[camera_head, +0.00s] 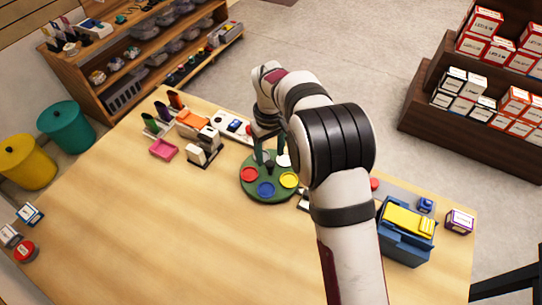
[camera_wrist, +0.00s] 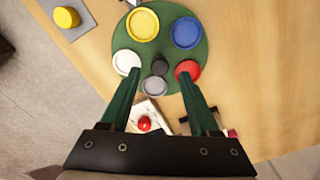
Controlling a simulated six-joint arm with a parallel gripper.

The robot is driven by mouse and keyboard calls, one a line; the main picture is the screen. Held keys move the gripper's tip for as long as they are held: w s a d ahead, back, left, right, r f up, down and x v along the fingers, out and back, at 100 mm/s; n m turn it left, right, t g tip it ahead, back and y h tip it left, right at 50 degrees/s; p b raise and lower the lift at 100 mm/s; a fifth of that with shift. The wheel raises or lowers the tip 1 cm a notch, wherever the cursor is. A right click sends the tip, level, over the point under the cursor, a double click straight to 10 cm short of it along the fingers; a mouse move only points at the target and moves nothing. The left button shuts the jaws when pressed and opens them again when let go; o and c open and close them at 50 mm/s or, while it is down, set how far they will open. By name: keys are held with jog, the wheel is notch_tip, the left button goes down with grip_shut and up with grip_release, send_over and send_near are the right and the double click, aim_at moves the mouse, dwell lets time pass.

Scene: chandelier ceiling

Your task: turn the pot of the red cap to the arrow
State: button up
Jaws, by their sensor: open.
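A green round turntable (camera_head: 268,198) stands on the table, bearing coloured round pots and a dark centre knob (camera_wrist: 160,66). The red pot (camera_head: 249,174) is at its left in the head view and at the right in the wrist view (camera_wrist: 187,70). Blue (camera_wrist: 186,32), yellow (camera_wrist: 142,24), white (camera_wrist: 126,62) and grey (camera_wrist: 155,86) pots share the disc. My gripper (camera_wrist: 158,75) is open and empty above the disc, fingers spread to either side of the knob; contact cannot be told. I cannot make out an arrow; a black-and-white piece (camera_head: 304,201) beside the disc is partly hidden by my arm.
A white panel with a red knob (camera_wrist: 144,122) lies close to the disc. Holders (camera_head: 195,122) and a pink tray (camera_head: 163,149) stand to the left. A blue-and-yellow box (camera_head: 407,225) stands right.

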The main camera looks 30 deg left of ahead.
aim_at(270, 170)
jog(key=shift+f, duration=1.5)
grip_shut()
